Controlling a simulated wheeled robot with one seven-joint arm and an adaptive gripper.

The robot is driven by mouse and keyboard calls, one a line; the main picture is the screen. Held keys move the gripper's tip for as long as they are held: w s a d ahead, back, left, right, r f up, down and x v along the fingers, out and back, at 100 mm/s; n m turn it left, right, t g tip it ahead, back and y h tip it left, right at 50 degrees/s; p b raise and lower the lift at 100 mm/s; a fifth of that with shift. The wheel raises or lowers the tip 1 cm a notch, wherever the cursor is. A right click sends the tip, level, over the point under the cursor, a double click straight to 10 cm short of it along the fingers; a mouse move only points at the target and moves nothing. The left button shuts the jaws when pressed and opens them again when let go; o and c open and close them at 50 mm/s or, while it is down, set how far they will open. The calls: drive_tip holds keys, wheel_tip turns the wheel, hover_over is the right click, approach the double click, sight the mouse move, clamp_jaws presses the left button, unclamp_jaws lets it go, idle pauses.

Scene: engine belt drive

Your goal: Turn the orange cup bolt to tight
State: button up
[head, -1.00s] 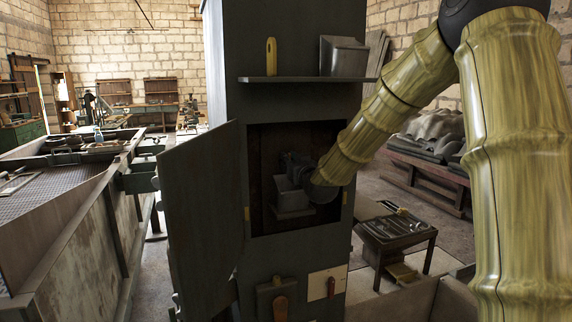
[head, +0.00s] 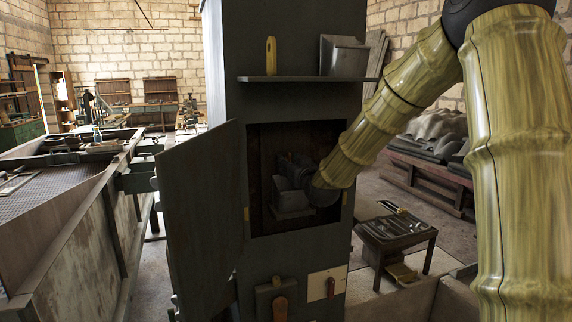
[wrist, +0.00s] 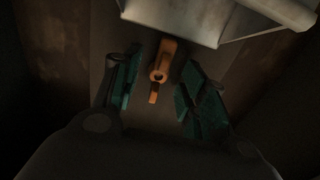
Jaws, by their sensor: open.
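The orange cup bolt (wrist: 162,64) shows in the wrist view, just below a pale metal cup (wrist: 205,18). A small orange tab on it points down in the picture. My gripper (wrist: 158,92) is open, with one green-padded finger to the left of the bolt and one to the right. Both fingers look apart from the bolt. In the head view my gripper reaches into the dark opening of the cabinet (head: 225,80), beside the grey metal cup (head: 290,198). The bolt is hidden there.
The cabinet door (head: 200,205) stands open to the left of the opening. A shelf (head: 300,79) above holds a yellow-handled object (head: 271,56) and a metal box (head: 343,56). The opening's walls are close around my gripper.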

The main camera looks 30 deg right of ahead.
drive_tip(key=v, duration=1.1)
idle(0.3)
